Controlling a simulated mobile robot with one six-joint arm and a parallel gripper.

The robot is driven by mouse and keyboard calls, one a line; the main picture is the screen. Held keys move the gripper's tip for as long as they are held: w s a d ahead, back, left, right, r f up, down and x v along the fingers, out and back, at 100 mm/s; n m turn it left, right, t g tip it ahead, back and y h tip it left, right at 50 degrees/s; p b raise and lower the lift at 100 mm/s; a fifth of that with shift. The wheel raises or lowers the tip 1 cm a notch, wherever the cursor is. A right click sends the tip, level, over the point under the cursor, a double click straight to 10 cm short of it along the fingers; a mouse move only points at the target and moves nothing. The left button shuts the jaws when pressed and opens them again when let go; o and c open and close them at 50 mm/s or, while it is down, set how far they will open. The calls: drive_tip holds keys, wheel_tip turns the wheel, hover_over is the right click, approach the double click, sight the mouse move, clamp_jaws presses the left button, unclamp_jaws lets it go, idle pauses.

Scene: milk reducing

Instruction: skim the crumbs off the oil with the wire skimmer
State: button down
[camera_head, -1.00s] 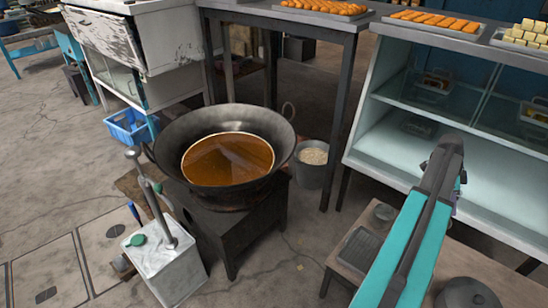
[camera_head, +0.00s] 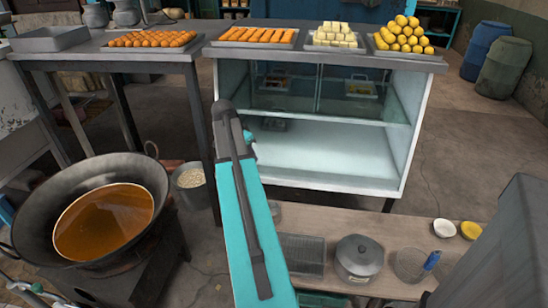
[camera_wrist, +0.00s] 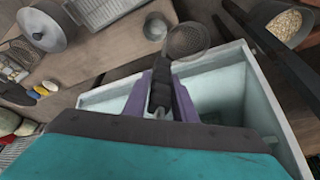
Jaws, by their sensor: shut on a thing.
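In the wrist view, my gripper (camera_wrist: 160,78) is shut on the black handle of the wire skimmer (camera_wrist: 186,40). Its round mesh head extends beyond the fingers. In the head view the skimmer is hidden, and only my teal arm shows at the centre. The dark wok (camera_head: 32,215) sits on a black stove at the lower left, well apart from my arm. It holds brown oil (camera_head: 105,222). I cannot make out separate crumbs on the oil.
A pale glass-fronted cabinet (camera_head: 395,150) stands beyond my arm, with trays of food on top. A grey bucket (camera_head: 190,190) stands right of the wok. A low wooden table (camera_head: 400,235) holds a lidded pot (camera_head: 358,258) and a blue-handled strainer (camera_head: 410,264).

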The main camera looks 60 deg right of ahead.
drive_tip(key=w+a+r+n+t+p, duration=0.1)
drive_tip(key=w+a+r+n+p, duration=0.25)
drive_tip(key=w+a+r, duration=0.4)
drive_tip(key=w+a+r+n+t+p, duration=0.25)
drive_tip(key=w+a+r+p, duration=0.2)
drive_tip(key=a, duration=0.55)
drive_tip(key=w+a+r+n+p, duration=0.3)
drive_tip(key=w+a+r+n, duration=0.15)
drive_tip(key=a+r, duration=0.35)
drive_tip(key=w+a+r+n+y+p, duration=0.1)
drive_tip(key=a+r+n+p, duration=0.2)
drive_tip(key=a, duration=0.7)
drive_tip(key=w+a+r+n+t+y+p, duration=0.1)
drive_tip(key=a+r+n+y+p, duration=0.1)
drive_tip(key=a+r, duration=0.5)
drive_tip(key=w+a+r+n+t+y+p, duration=0.1)
drive_tip(key=a+r+n+p, duration=0.4)
drive_tip(key=a, duration=0.8)
drive_tip(key=shift+w+a, duration=0.2)
drive_tip(key=shift+w, duration=0.05)
drive_tip(key=shift+r, duration=0.1)
